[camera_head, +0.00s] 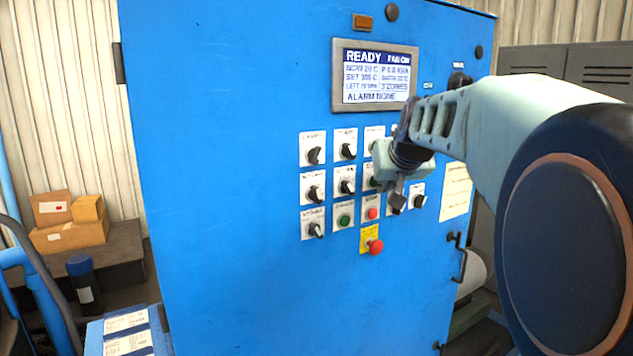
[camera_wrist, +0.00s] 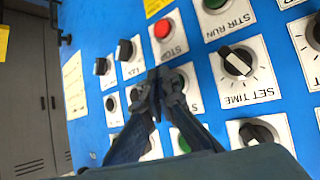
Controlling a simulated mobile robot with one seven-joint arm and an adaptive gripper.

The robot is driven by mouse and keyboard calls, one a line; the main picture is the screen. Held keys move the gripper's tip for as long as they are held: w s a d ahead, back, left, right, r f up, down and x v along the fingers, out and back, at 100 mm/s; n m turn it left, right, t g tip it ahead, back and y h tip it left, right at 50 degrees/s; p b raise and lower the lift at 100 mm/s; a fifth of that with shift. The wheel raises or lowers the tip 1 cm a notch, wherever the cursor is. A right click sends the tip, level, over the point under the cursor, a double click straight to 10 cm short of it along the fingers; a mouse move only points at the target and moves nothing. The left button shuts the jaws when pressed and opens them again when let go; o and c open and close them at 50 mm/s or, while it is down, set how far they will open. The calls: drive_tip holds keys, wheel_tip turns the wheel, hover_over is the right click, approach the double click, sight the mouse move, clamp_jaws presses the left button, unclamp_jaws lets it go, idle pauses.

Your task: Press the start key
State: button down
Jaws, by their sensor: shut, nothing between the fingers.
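No label reading START is legible, so I cannot tell which control is the start key. A green button (camera_head: 344,219) sits in the panel's bottom row, left of a red button (camera_head: 373,213). In the wrist view, upside down, the green button (camera_wrist: 214,4) is labelled STIR RUN and the red button (camera_wrist: 162,29) STOP. Another green button (camera_wrist: 183,143) is partly hidden behind my fingers. My gripper (camera_head: 398,204) is shut and empty in front of the panel. In the wrist view its tips (camera_wrist: 163,76) overlap a plate below STOP; contact cannot be told.
The blue cabinet (camera_head: 230,120) carries several black knobs, including SET TIME (camera_wrist: 237,62), close around my fingers. A red mushroom button (camera_head: 375,247) juts out below. The screen (camera_head: 375,76) reads READY. Door handles (camera_head: 461,258) project at right; boxes (camera_head: 70,222) stand left.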

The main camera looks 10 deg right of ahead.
drive_tip(key=shift+w+a, duration=0.15)
drive_tip(key=shift+w, duration=0.2)
idle(0.5)
idle(0.3)
drive_tip(key=shift+s+d+b, duration=0.3)
drive_tip(key=shift+s+b, duration=0.1)
drive_tip(key=shift+s, duration=0.35)
drive_tip(key=s, duration=0.1)
drive_tip(key=s+d+b, duration=0.1)
drive_tip(key=s, duration=0.1)
drive_tip(key=s+b, duration=0.1)
drive_tip(key=shift+s+d+r, duration=0.1)
drive_tip(key=shift+s+d, duration=0.25)
drive_tip(key=shift+s, duration=0.05)
drive_tip(key=shift+r, duration=0.1)
